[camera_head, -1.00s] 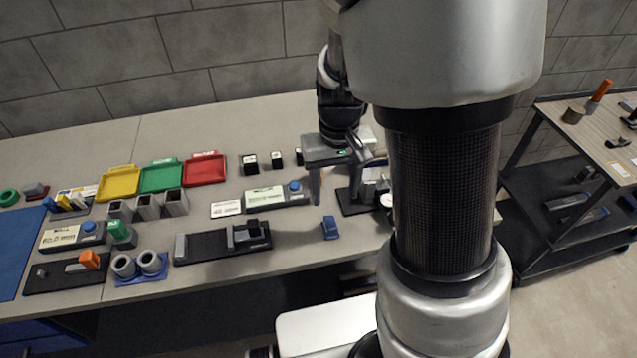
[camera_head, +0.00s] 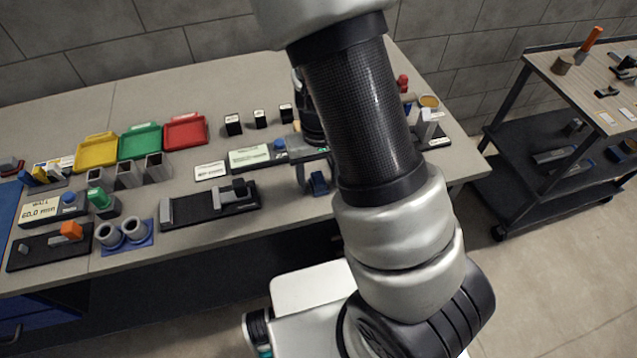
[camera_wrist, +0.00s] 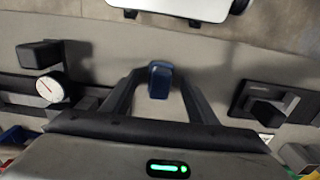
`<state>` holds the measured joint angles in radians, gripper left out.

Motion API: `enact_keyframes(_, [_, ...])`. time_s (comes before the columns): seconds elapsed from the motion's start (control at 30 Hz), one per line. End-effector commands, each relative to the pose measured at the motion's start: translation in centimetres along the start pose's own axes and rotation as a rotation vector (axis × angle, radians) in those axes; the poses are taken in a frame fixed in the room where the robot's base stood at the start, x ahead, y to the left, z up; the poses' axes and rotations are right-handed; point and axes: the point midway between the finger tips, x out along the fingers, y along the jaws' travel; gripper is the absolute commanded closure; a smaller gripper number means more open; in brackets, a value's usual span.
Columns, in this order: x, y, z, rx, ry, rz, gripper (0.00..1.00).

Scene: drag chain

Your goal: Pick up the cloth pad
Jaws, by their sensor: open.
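A small dark blue piece, which I take to be the cloth pad (camera_head: 319,183), lies near the front edge of the workbench (camera_head: 250,222). In the wrist view the blue pad (camera_wrist: 160,79) shows between the two dark fingers of my gripper (camera_wrist: 159,92), with a gap on each side. The gripper is open and holds nothing. In the head view my gripper (camera_head: 314,181) is at the pad, and my arm hides part of it. I cannot tell how high the fingertips are above the bench.
A black fixture (camera_head: 210,205) stands left of the pad. A labelled box with a blue knob (camera_head: 250,156) is behind. A grey stand (camera_head: 429,127) is to the right, and a dial gauge (camera_wrist: 50,88) shows in the wrist view. A cart (camera_head: 560,120) is at the far right.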

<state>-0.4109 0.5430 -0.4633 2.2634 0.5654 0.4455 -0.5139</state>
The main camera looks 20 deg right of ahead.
Motion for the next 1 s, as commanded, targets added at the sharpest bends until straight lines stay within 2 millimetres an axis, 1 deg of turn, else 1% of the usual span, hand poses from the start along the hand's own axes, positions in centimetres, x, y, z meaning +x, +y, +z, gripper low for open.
enact_keyframes(0.13, [-0.1,0.0,0.0,0.000,0.000,0.000,0.47])
enact_keyframes(0.17, [-0.1,0.0,0.0,0.000,0.000,0.000,0.49])
enact_keyframes(0.4, [-0.1,0.0,0.0,0.000,0.000,0.000,0.89])
enact_keyframes(0.47, [-0.1,0.0,0.0,0.000,0.000,0.000,0.95])
enact_keyframes(0.63, [-0.1,0.0,0.0,0.000,0.001,0.000,0.95])
enact_keyframes(0.73, [-0.8,-0.1,-0.1,0.000,0.002,-0.001,0.95])
enact_keyframes(0.87, [-3.0,-0.1,-0.1,-0.001,0.004,-0.002,0.95])
enact_keyframes(1.0, [-6.0,-0.1,-0.1,-0.001,0.005,-0.002,0.95])
